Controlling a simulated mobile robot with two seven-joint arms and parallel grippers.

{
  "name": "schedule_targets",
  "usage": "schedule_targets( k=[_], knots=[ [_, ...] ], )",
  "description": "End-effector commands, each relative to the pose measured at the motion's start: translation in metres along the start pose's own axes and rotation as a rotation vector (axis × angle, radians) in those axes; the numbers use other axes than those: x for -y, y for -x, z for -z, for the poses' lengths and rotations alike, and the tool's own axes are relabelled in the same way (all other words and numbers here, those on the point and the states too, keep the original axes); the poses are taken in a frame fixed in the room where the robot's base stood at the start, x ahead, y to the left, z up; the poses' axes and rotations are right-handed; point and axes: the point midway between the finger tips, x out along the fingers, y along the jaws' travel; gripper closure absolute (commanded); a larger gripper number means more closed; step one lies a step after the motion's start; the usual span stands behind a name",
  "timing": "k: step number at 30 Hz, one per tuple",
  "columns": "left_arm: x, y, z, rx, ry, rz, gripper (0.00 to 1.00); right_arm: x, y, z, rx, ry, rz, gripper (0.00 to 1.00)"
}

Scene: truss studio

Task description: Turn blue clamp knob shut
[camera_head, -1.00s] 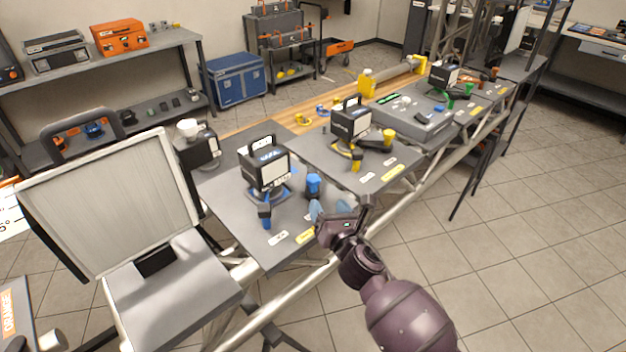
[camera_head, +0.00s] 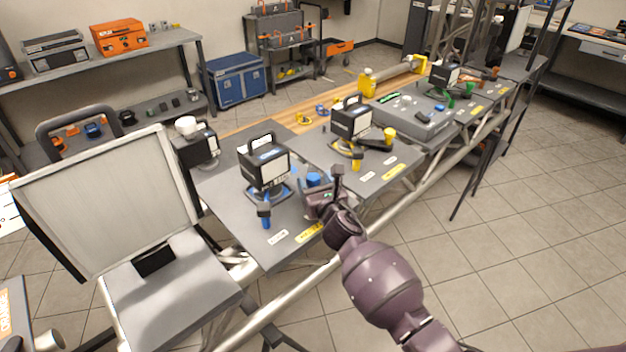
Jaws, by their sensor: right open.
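The blue clamp knob (camera_head: 313,179) stands at the right side of the near grey panel (camera_head: 225,190). Its top shows, and its lower part is hidden behind my right gripper. My right gripper (camera_head: 322,190) is open at the knob, with one dark finger standing up on the right of it. I cannot tell whether the fingers touch the knob. A black boxed device (camera_head: 265,162) sits left of the knob on a blue base. A second blue handle (camera_head: 265,215) stands in front of that device. My left gripper is not in view.
A similar device with yellow knobs (camera_head: 389,135) stands on the panel behind. A silver truss rail (camera_head: 285,295) runs along the front edge. A large light panel (camera_head: 105,205) stands at the left. Open tiled floor lies at the right.

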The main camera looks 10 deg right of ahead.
Motion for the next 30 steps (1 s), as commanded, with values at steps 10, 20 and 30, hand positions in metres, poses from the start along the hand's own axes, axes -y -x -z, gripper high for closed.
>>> schedule_targets(
  k=[10,20,30],
  knots=[
    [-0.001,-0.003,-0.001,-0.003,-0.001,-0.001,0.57,0.000,-0.017,0.000,0.000,0.000,-0.001,0.37],
    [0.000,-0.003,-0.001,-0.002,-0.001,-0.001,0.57,0.000,-0.017,0.000,0.000,0.000,-0.001,0.58],
    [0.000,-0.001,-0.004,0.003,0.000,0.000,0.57,0.000,-0.017,0.000,0.000,0.000,-0.001,1.00]
  ],
)
